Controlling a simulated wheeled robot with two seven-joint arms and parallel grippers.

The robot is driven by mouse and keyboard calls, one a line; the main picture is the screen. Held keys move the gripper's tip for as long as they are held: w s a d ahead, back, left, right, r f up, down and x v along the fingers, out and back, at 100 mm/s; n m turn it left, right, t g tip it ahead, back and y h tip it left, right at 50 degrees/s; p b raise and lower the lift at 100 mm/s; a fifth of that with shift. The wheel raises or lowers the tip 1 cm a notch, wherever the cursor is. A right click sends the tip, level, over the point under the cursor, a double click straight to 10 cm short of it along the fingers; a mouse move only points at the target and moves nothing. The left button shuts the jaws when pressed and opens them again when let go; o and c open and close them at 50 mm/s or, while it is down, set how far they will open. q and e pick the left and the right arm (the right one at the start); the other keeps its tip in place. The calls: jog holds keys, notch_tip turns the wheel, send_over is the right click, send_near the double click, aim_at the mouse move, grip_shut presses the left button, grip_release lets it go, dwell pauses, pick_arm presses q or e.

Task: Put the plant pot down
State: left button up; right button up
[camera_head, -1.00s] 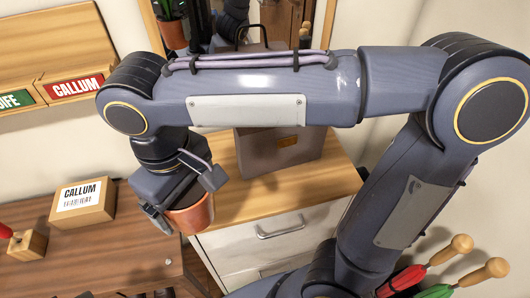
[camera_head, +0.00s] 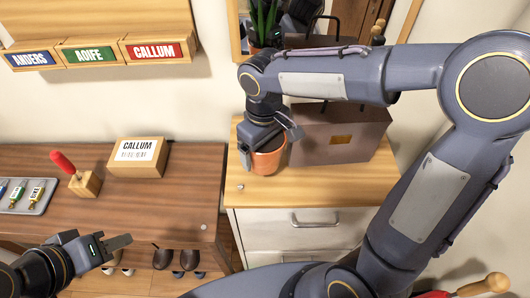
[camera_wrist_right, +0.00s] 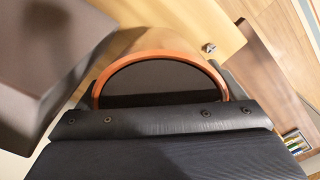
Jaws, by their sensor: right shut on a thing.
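The terracotta plant pot (camera_head: 268,161) is held by my right gripper (camera_head: 262,147) at the left part of the wooden cabinet top (camera_head: 300,192). The gripper is shut on it from above and hides its upper part. I cannot tell whether the pot's base touches the wood. In the right wrist view, the pot's orange rim (camera_wrist_right: 165,56) arches above the dark gripper body. My left gripper (camera_head: 118,243) is at the lower left, near the front edge of the brown table, away from the pot; its finger gap is not clear.
A grey-brown bag (camera_head: 340,135) stands close right of the pot. The brown table (camera_head: 175,205) holds a CALLUM box (camera_head: 138,157), a red-handled tool in a wooden block (camera_head: 84,182) and a tray (camera_head: 30,196). A mirror is behind the cabinet. The cabinet's front top is clear.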

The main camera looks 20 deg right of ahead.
jog(key=shift+w+d+f, duration=0.1)
jog(key=shift+f, duration=0.8)
jog(key=shift+w+d+f, duration=0.1)
jog(key=shift+f, duration=0.8)
jog(key=shift+f, duration=0.2)
jog(key=o, duration=1.1)
jog(key=shift+o, duration=0.2)
notch_tip(320, 180, up, 12)
jog(key=shift+r, duration=0.2)
jog(key=shift+s+a+f, duration=0.1)
